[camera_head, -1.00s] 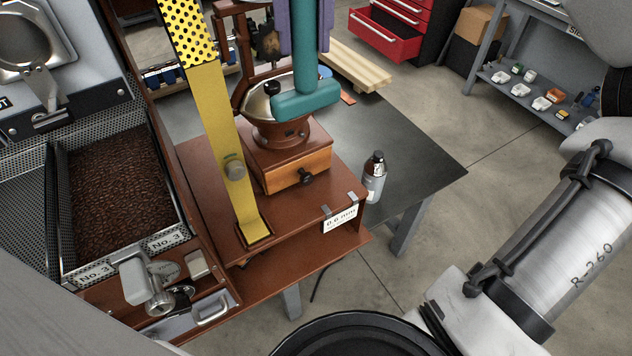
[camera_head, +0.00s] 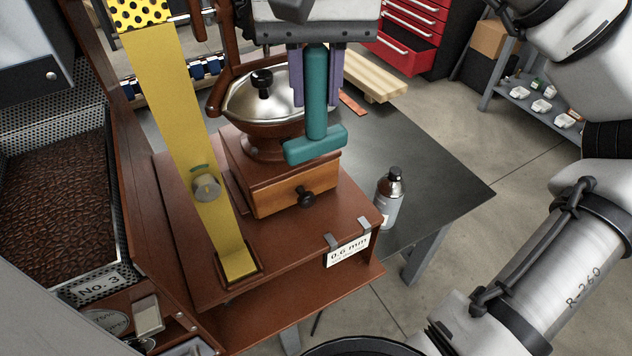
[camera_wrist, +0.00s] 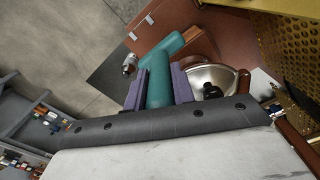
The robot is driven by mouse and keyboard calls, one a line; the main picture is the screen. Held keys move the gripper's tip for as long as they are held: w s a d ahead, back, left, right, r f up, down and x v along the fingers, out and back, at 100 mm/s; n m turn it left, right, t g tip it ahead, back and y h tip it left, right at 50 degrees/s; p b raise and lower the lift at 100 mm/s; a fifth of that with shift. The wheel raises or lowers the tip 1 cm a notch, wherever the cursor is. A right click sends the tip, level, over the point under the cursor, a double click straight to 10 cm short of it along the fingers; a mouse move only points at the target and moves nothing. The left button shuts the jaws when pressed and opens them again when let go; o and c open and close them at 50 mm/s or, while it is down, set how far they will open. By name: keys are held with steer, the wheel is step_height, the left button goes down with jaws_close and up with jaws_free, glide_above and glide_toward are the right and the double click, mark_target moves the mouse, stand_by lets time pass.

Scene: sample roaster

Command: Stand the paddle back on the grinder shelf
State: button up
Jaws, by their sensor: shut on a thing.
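The teal paddle (camera_head: 317,105) is T-shaped, with an upright handle and a wide crossbar at its lower end. My gripper (camera_head: 316,88) has its purple fingers shut on the handle. In the head view the crossbar overlaps the right upper part of the grinder (camera_head: 278,185); I cannot tell if they touch. The brown grinder shelf (camera_head: 290,248) carries the grinder and a "0.6 mm" label. The wrist view shows the paddle (camera_wrist: 160,88) between the fingers, beside the grinder's metal bowl (camera_wrist: 212,78).
A bottle (camera_head: 389,198) stands right of the shelf on a dark table (camera_head: 450,185). A bean tray (camera_head: 55,190) is at left. Bare shelf shows in front of the grinder.

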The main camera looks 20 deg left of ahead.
mark_target(316, 104)
step_height(316, 104, down, 15)
steer(key=o, duration=1)
steer(key=shift+w, duration=0.1)
steer(key=shift+r, duration=0.1)
step_height(316, 104, up, 12)
steer(key=shift+f, duration=0.1)
